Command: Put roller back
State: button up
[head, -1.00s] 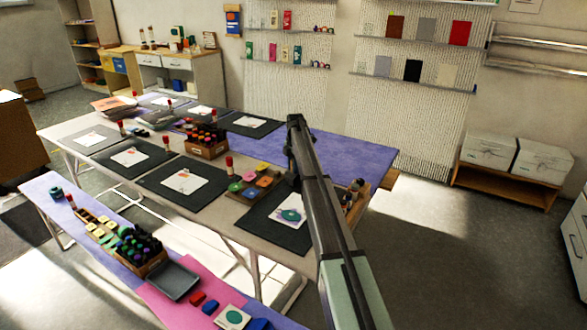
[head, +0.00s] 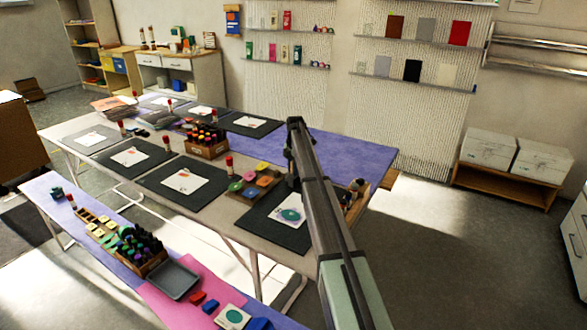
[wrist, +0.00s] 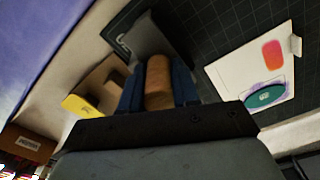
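In the wrist view, the roller's round wooden handle (wrist: 158,80) lies between the blue fingers of my gripper (wrist: 159,92), with both fingers appearing to press against its sides. A dark grey part (wrist: 152,38) lies just beyond the handle, probably the roller's head. A dark gridded mat (wrist: 225,50) lies below and to the right. In the head view my gripper (head: 292,183) is low over the near right mat (head: 262,219), and my arm hides most of it and the roller.
A white card with a teal print (head: 290,214) lies on the near right mat. A wooden tray of coloured pads (head: 238,192) is left of my gripper, and a crate of bottles (head: 205,152) stands behind. A wooden holder (head: 360,196) is right of my arm. The purple cloth (head: 350,150) is mostly clear.

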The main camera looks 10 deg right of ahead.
jog(key=shift+o, duration=1.4)
jog(key=shift+s+a+f, duration=0.1)
jog(key=shift+f, duration=0.4)
jog(key=shift+o, duration=0.4)
jog(key=shift+r, duration=0.15)
jog(key=r, duration=1.3)
jog(key=shift+w+d+r, duration=0.1)
jog(key=shift+w+d, duration=0.1)
jog(key=shift+d, duration=0.1)
